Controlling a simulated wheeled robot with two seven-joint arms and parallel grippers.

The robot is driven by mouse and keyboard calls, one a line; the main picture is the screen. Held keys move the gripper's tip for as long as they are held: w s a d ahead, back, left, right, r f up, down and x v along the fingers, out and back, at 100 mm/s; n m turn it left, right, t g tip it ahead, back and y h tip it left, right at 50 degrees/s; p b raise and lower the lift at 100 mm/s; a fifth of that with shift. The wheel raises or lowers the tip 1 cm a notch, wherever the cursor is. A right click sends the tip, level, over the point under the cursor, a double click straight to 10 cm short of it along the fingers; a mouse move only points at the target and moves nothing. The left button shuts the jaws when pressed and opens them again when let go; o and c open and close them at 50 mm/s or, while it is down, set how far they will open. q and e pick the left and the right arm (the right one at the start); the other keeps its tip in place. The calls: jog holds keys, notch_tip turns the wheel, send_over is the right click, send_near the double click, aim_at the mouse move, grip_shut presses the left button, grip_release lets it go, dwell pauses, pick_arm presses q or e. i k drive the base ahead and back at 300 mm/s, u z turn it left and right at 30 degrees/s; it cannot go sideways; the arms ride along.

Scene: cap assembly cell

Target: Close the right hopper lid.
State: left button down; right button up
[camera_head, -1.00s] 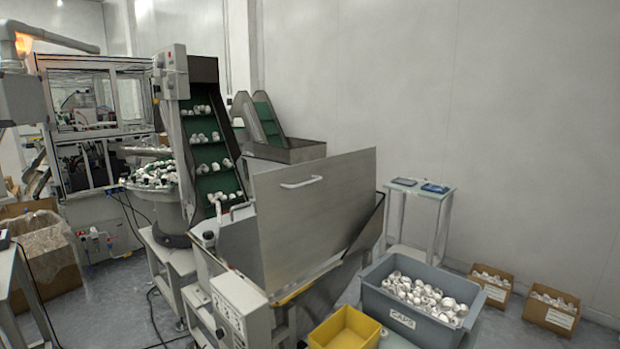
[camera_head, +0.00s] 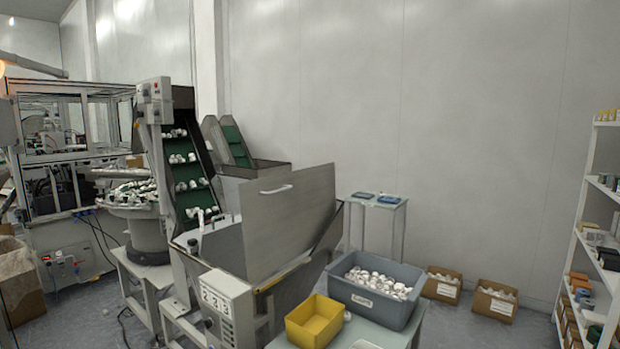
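The hopper lid (camera_head: 290,220) is a flat grey metal panel with a pale bar handle (camera_head: 275,190) near its upper left edge. It stands raised and upright on the grey hopper (camera_head: 315,272), to the right of the conveyor. I cannot see inside the hopper from here. Neither of my grippers shows in the head view.
A grey bin of white caps (camera_head: 345,290) and a yellow bin (camera_head: 299,332) stand on a table (camera_head: 433,318) in front of the hopper. A green-belted conveyor (camera_head: 194,185) rises on the left. Cardboard boxes (camera_head: 494,302) and a shelf (camera_head: 597,240) are at right.

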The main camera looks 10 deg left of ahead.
aim_at(284, 216)
jog(key=z, duration=1.2)
jog(key=i, duration=1.5)
